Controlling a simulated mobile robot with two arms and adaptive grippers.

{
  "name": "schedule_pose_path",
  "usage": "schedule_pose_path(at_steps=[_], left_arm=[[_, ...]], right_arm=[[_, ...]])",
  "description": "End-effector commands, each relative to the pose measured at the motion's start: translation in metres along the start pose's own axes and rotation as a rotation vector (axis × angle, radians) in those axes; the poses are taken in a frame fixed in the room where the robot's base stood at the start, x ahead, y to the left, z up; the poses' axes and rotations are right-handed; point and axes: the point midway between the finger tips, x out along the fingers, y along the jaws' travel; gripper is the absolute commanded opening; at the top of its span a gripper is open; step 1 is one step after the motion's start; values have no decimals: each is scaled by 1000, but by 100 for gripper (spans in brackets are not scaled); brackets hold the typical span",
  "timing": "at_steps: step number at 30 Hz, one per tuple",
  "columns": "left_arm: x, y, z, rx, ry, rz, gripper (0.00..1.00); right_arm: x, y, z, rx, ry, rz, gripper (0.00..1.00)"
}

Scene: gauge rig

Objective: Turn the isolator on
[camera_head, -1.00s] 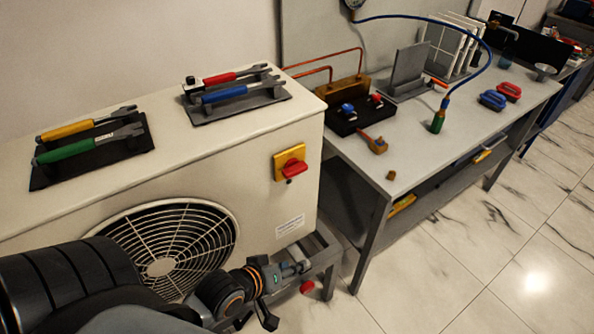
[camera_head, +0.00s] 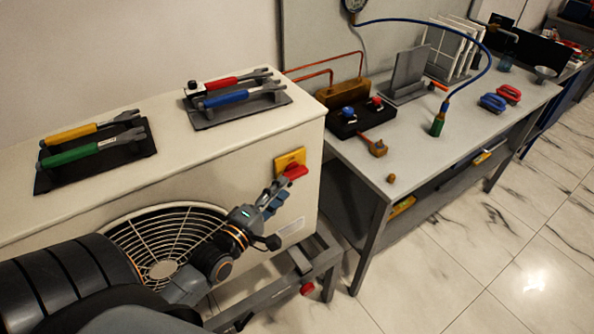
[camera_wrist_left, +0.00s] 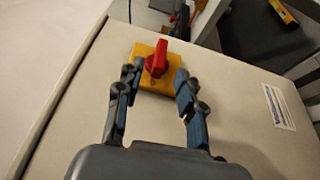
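The isolator is a red rotary handle (camera_head: 294,171) on a yellow square plate (camera_head: 287,159), fixed to the front of the cream outdoor unit near its right end. In the left wrist view the red handle (camera_wrist_left: 157,59) stands out from the yellow plate (camera_wrist_left: 144,77). My left gripper (camera_head: 281,190) is just in front of and below the handle. In the left wrist view its two fingers (camera_wrist_left: 155,82) are spread apart, one on each side of the plate, with nothing between the pads. They do not appear to grip the handle. My right gripper is not in view.
The cream unit (camera_head: 230,140) has a round fan grille (camera_head: 150,235) on its front and hand tools on top. A grey workbench (camera_head: 440,150) with a manifold, hose and blue and red clamps stands to the right. Tiled floor is clear in front of the bench.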

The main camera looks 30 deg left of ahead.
Motion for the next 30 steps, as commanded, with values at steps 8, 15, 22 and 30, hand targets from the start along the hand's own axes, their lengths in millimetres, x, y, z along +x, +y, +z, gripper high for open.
schedule_pose_path(at_steps=[8,15,22,30], left_arm=[[54,2,0,2,-1,1,38],[74,0,0,2,0,-1,38],[75,-1,0,3,-1,-2,38],[75,-1,0,3,0,-2,0]], right_arm=[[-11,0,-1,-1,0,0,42],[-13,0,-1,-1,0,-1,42],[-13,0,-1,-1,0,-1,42],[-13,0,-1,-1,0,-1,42]])
